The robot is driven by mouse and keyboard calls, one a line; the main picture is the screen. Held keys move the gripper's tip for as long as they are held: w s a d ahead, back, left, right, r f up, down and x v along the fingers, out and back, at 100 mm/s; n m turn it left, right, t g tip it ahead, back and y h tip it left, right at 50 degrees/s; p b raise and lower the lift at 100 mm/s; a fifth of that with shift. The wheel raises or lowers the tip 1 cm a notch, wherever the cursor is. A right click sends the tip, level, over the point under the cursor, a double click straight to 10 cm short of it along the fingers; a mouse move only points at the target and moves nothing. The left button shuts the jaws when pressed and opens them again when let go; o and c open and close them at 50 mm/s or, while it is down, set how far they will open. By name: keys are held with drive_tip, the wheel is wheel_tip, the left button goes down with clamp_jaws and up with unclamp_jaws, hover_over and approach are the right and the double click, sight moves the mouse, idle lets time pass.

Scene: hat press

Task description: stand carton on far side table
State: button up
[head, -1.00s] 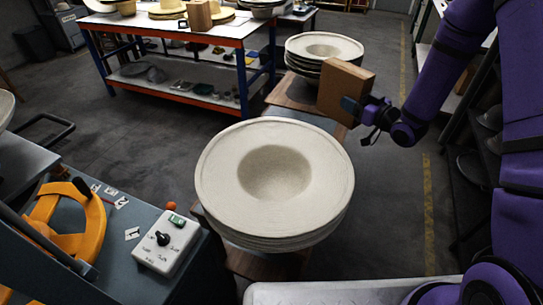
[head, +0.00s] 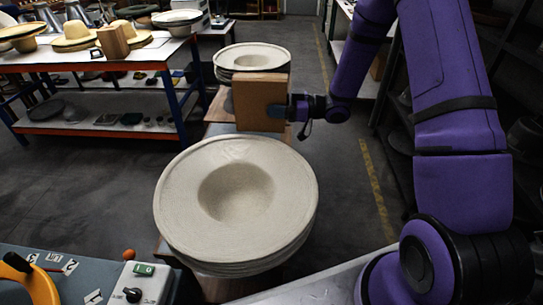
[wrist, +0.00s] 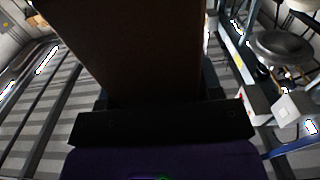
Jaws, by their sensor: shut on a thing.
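The brown carton (head: 258,102) is held in the air by my gripper (head: 288,108), which is shut on its right side in the head view. The carton is upright, behind the near stack of white hat forms and in front of the far stack. In the wrist view the carton (wrist: 135,45) fills the upper middle, between the jaws. The table at the far left (head: 95,66), with a white top and blue and orange legs, carries straw hats and a smaller brown box. I cannot tell whether this is the far side table.
The near hat-form stack (head: 290,185) and the far stack (head: 252,57) stand on wooden boards. A control box (head: 140,284) is at the lower left. Dark shelving (head: 520,110) lines the right. Open floor (head: 90,165) lies left of the near stack.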

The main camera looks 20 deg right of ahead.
wheel_tip(320, 180, down, 19)
drive_tip(key=shift+f, duration=0.15)
idle(0.5)
drive_tip(key=shift+f, duration=0.1)
drive_tip(key=o, duration=0.8)
drive_tip(key=shift+c, duration=0.2)
